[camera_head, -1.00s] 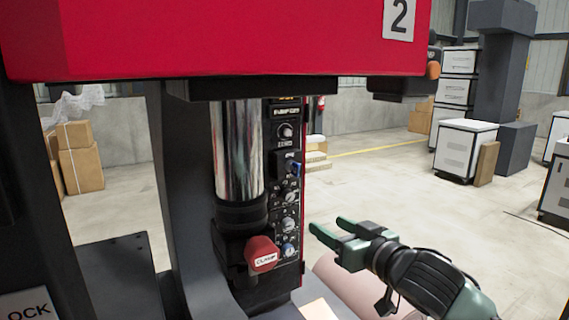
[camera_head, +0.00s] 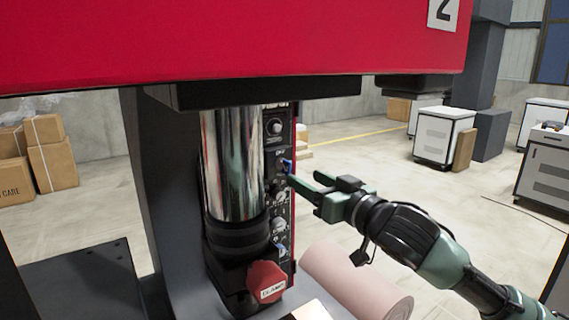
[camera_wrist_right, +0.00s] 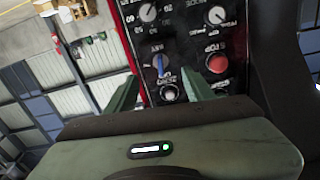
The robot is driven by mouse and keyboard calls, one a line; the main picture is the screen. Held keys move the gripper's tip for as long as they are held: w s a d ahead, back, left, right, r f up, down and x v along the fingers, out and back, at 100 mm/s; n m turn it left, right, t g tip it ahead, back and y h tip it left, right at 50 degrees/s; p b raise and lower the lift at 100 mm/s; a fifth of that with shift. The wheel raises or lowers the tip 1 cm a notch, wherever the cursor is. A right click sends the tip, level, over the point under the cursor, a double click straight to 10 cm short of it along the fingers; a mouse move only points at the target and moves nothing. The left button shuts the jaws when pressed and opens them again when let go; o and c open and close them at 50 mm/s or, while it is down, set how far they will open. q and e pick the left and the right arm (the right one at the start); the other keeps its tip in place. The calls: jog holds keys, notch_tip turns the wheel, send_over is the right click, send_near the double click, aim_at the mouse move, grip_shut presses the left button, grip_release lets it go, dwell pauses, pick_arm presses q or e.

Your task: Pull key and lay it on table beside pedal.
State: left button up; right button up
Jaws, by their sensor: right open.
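The blue key (camera_head: 287,166) sits in the black control panel (camera_head: 277,190) of the red and black machine. It also shows in the right wrist view (camera_wrist_right: 158,65), upside down, near the left finger. My right gripper (camera_head: 304,181) is open and empty, just to the right of and slightly below the key in the head view. In the right wrist view its two fingers (camera_wrist_right: 160,88) point at the panel, with the key roughly between their tips. I cannot tell whether a finger touches the panel. My left gripper is out of view. I cannot make out the pedal.
A red clamp knob (camera_head: 267,281) and a shiny column (camera_head: 231,165) stand left of the panel. A red stop button (camera_wrist_right: 218,63) is close to one finger in the wrist view. A pink roll (camera_head: 355,285) lies below my right arm.

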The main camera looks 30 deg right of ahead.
aim_at(290, 170)
jog(key=w+p, duration=0.1)
jog(key=w, duration=0.1)
jog(key=w+p, duration=0.1)
jog(key=w, duration=0.1)
jog(key=w+a+p, duration=0.1)
jog(key=w, duration=0.1)
jog(key=shift+r, duration=0.25)
jog(key=shift+w+a+f+p, duration=0.15)
jog(key=shift+w+p, duration=0.25)
jog(key=shift+w, duration=0.35)
jog(key=shift+p, duration=0.4)
dwell(0.4)
grip_shut()
dwell(1.2)
jog(key=shift+s+d+b, duration=0.15)
jog(key=shift+s+b, duration=0.05)
jog(key=shift+s, duration=0.8)
jog(key=shift+s+d+b, duration=0.2)
jog(key=shift+s+b, duration=0.05)
jog(key=shift+s, duration=0.75)
jog(key=shift+s+d+b, duration=0.15)
jog(key=shift+s+b, duration=0.05)
jog(key=shift+s, duration=0.8)
